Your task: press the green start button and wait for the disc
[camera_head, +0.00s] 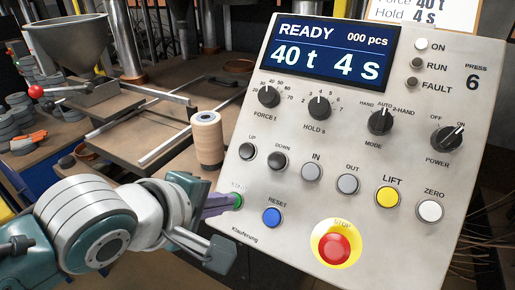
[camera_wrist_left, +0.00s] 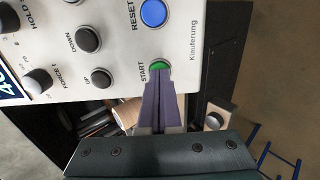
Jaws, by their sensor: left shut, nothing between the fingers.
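The green start button (camera_head: 238,201) is at the lower left of the press control panel (camera_head: 290,215). My left gripper (camera_head: 232,202) is shut and empty, with its fingertips at the button, seemingly touching it; how far the button is pressed cannot be told. In the left wrist view the fingertips (camera_wrist_left: 161,74) cover the lower part of the green button (camera_wrist_left: 159,66). The display (camera_head: 332,50) reads READY, 000 pcs, 40 t and 4 s. No disc can be made out for certain at the press. My right gripper is not in view.
The blue reset button (camera_head: 272,217) is close to the right of the start button. The red stop button (camera_head: 334,249) is further right. A tan spool-like cylinder (camera_head: 206,138) stands behind the panel's left edge. A metal hopper (camera_head: 62,45) and stacked grey discs (camera_head: 20,108) are at left.

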